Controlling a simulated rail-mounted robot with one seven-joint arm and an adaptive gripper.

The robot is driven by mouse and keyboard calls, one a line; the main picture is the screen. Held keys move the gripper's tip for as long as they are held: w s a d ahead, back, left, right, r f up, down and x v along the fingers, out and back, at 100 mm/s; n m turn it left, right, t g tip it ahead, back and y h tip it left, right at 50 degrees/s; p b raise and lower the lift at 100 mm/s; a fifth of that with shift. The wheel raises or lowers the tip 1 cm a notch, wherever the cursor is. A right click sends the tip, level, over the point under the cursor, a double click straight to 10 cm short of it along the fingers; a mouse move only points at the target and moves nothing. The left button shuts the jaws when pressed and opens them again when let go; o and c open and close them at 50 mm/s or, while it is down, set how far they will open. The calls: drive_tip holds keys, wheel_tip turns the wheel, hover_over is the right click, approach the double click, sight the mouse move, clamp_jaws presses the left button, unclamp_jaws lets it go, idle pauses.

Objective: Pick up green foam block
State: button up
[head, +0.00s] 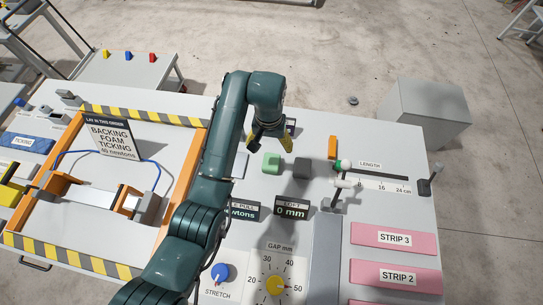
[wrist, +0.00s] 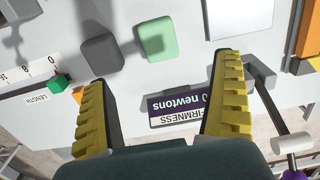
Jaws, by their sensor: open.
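The green foam block (head: 271,163) lies on the pale table top, just left of a dark grey block (head: 302,168). My gripper (head: 270,143) is above the table on the far side of the green block, with its yellow-padded fingers apart and nothing between them. In the wrist view the green block (wrist: 158,38) is ahead of the open fingertips (wrist: 163,72), between their lines and apart from them. The dark grey block (wrist: 102,53) is close beside it, ahead of the left finger.
A firmness display (wrist: 178,108) shows between the fingers in the wrist view. An orange block (head: 332,147) and the length scale (head: 375,184) stand to the right. The striped frame (head: 75,258) with its sign (head: 110,138) is left. Pink strips (head: 394,238) lie at front right.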

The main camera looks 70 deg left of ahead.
approach(271, 161)
drive_tip(key=f, duration=0.5)
drive_tip(key=shift+s+d+f, duration=0.1)
drive_tip(key=shift+s+d, duration=0.2)
drive_tip(key=shift+d, duration=0.1)
drive_tip(key=f, duration=0.3)
drive_tip(key=f+b, duration=0.1)
drive_tip(key=f, duration=0.1)
drive_tip(key=shift+w+a+f, duration=0.15)
drive_tip(key=shift+w+a, duration=0.1)
drive_tip(key=shift+w, duration=0.05)
drive_tip(key=c, duration=0.8)
